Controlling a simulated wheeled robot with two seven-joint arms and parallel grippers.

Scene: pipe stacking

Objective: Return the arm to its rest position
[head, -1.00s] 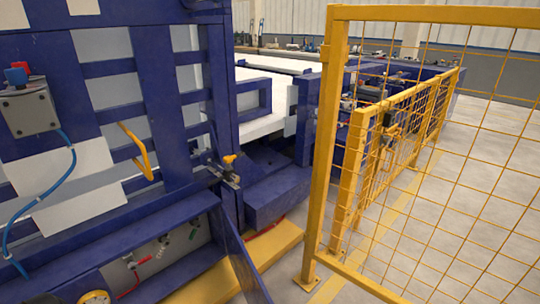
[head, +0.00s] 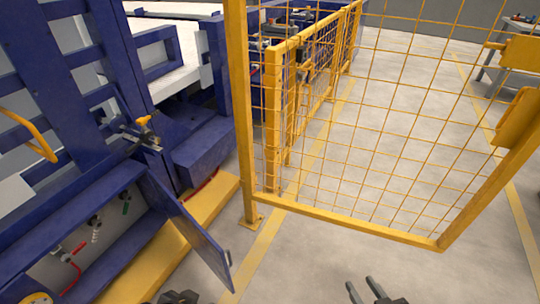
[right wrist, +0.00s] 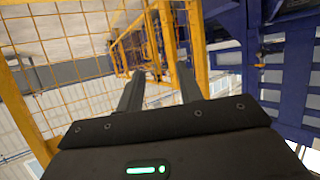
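My right gripper (head: 362,288) shows at the bottom edge of the head view, with two dark fingers standing apart and nothing between them. In the right wrist view (right wrist: 154,80) its two fingers are also spread and empty. A dark piece (head: 178,297) at the bottom edge of the head view, left of the right gripper, looks like the tip of my left gripper. Too little of it shows to tell whether it is open or shut. No pipe is visible.
A yellow mesh fence (head: 345,222) stands ahead of me. A blue machine (head: 90,100) fills the left, with an open blue flap (head: 192,232) low down and a yellow step (head: 150,272). Grey floor (head: 300,270) in front of the fence looks clear.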

